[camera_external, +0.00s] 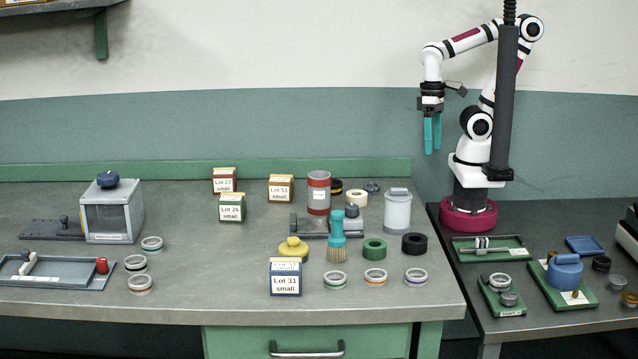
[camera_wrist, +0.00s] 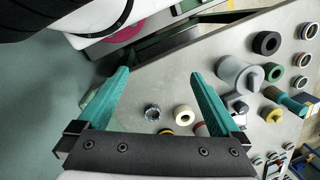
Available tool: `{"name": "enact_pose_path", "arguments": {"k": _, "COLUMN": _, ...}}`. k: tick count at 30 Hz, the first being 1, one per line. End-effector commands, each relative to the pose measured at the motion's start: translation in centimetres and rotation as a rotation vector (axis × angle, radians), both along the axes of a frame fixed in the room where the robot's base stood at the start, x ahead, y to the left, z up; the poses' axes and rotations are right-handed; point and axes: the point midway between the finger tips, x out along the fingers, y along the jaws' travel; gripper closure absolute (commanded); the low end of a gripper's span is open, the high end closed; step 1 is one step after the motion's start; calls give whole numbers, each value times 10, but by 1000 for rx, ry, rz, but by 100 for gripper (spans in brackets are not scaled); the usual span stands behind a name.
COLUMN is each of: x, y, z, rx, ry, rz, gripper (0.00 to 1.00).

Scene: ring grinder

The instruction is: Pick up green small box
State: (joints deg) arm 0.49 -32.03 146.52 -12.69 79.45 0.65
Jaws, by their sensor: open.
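The green small box (camera_external: 232,207) stands upright on the grey bench in the external view, with a white label reading "Lot 26 small". It is just in front of a red box (camera_external: 223,180) and left of an orange box (camera_external: 281,188). I cannot make out the green box in the wrist view. My gripper (camera_external: 432,152) hangs with its teal fingers pointing down, high above the right end of the bench and far to the right of the green box. In the wrist view my gripper (camera_wrist: 158,75) is open, with nothing between its fingers.
A blue box (camera_external: 285,280) stands at the front. A red cylinder (camera_external: 319,192), a grey canister (camera_external: 398,215), a teal brush (camera_external: 337,235) and several rings stand right of the green box. A clear-sided case (camera_external: 112,212) is to the left. The bench between case and green box is mostly clear.

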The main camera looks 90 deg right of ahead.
Motion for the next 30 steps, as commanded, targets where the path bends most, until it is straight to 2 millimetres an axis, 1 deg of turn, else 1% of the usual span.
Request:
{"name": "enact_pose_path", "arguments": {"k": 2, "x": 1, "y": 0, "z": 10, "rx": 1, "ry": -4, "rz": -1, "gripper": 0}}
{"name": "enact_pose_path", "arguments": {"k": 5, "x": 2, "y": 0, "z": 39, "rx": 0, "ry": -8, "rz": 0, "gripper": 0}}
{"name": "enact_pose_path", "arguments": {"k": 6, "x": 2, "y": 0, "z": 53, "rx": 1, "ry": -9, "rz": -1, "gripper": 0}}
{"name": "enact_pose_path", "arguments": {"k": 8, "x": 23, "y": 9, "z": 49, "rx": 22, "ry": -63, "rz": 68, "gripper": 0}}
{"name": "enact_pose_path", "arguments": {"k": 9, "x": 37, "y": 15, "z": 49, "rx": 38, "ry": -106, "rz": 107, "gripper": 0}}
{"name": "enact_pose_path", "arguments": {"k": 11, "x": 60, "y": 25, "z": 49, "rx": 58, "ry": -175, "rz": 164, "gripper": 0}}
{"name": "enact_pose_path", "arguments": {"k": 12, "x": 76, "y": 32, "z": 49, "rx": 72, "ry": -224, "rz": 196, "gripper": 0}}
{"name": "enact_pose_path", "arguments": {"k": 14, "x": 103, "y": 44, "z": 50, "rx": 91, "ry": -307, "rz": 247, "gripper": 0}}
{"name": "enact_pose_path", "arguments": {"k": 15, "x": 121, "y": 54, "z": 51, "rx": 103, "ry": -364, "rz": 277, "gripper": 0}}
{"name": "enact_pose_path", "arguments": {"k": 17, "x": 151, "y": 69, "z": 53, "rx": 118, "ry": -460, "rz": 316, "gripper": 0}}
{"name": "enact_pose_path", "arguments": {"k": 18, "x": 173, "y": 79, "z": 55, "rx": 122, "ry": -529, "rz": 337, "gripper": 0}}
{"name": "enact_pose_path", "arguments": {"k": 20, "x": 207, "y": 94, "z": 58, "rx": 119, "ry": -640, "rz": 360, "gripper": 0}}
{"name": "enact_pose_path", "arguments": {"k": 21, "x": 231, "y": 103, "z": 60, "rx": 106, "ry": -719, "rz": 368, "gripper": 0}}
{"name": "enact_pose_path", "arguments": {"k": 23, "x": 266, "y": 116, "z": 62, "rx": 70, "ry": -834, "rz": 367, "gripper": 0}}
{"name": "enact_pose_path", "arguments": {"k": 24, "x": 289, "y": 121, "z": 62, "rx": 31, "ry": -908, "rz": 359, "gripper": 0}}
{"name": "enact_pose_path", "arguments": {"k": 27, "x": 335, "y": 125, "z": 60, "rx": -109, "ry": -1056, "rz": 326, "gripper": 0}}
{"name": "enact_pose_path", "arguments": {"k": 30, "x": 363, "y": 120, "z": 53, "rx": -284, "ry": -1145, "rz": 296, "gripper": 0}}
